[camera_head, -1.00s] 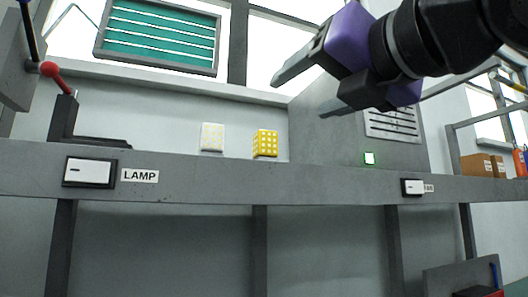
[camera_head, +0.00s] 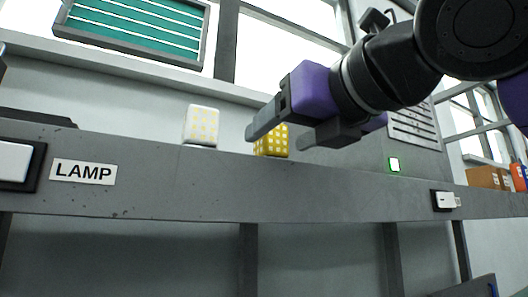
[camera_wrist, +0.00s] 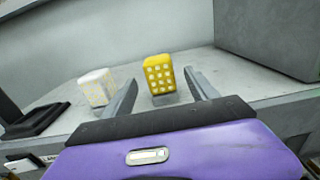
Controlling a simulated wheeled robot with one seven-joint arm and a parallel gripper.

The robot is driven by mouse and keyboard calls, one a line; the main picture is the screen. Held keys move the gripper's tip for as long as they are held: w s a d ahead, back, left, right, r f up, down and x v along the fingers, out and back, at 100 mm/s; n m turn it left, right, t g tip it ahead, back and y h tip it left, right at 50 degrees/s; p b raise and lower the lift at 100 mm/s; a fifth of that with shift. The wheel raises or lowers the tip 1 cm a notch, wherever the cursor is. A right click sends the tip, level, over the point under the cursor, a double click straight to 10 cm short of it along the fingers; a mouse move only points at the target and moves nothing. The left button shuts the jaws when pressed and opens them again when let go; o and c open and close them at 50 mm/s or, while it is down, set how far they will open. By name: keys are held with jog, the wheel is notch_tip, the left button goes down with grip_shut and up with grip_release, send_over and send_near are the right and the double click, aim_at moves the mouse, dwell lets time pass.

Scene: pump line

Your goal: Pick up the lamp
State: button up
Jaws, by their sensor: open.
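The lamp is not certain to tell apart: two small dotted blocks stand on the grey bench. One is yellow with pale dots (camera_head: 272,143), partly hidden behind my gripper in the head view. The other is white with yellow dots (camera_head: 201,125), to its left. My gripper (camera_head: 278,139) is open and empty, with its fingers pointing toward the yellow block. In the wrist view the yellow block (camera_wrist: 159,74) stands beyond and between the two open fingers, and the white block (camera_wrist: 97,87) is outside the left finger.
A label reading LAMP (camera_head: 83,171) is on the bench front (camera_head: 180,190), beside a white switch (camera_head: 16,164). A grey cabinet (camera_wrist: 268,40) stands right of the blocks. A dark base (camera_wrist: 35,120) lies at left. A lit green-edged button (camera_head: 394,164) is on the cabinet.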

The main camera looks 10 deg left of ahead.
aim_at(262, 146)
jog(key=p+x, duration=0.1)
jog(key=x, duration=0.5)
jog(key=shift+w+a+r+p, duration=0.1)
jog(key=shift+r+p, duration=0.1)
jog(key=shift+p, duration=0.15)
jog(key=shift+w+a+f, duration=0.1)
jog(key=shift+w+a, duration=0.15)
jog(key=shift+w, duration=0.2)
grip_shut()
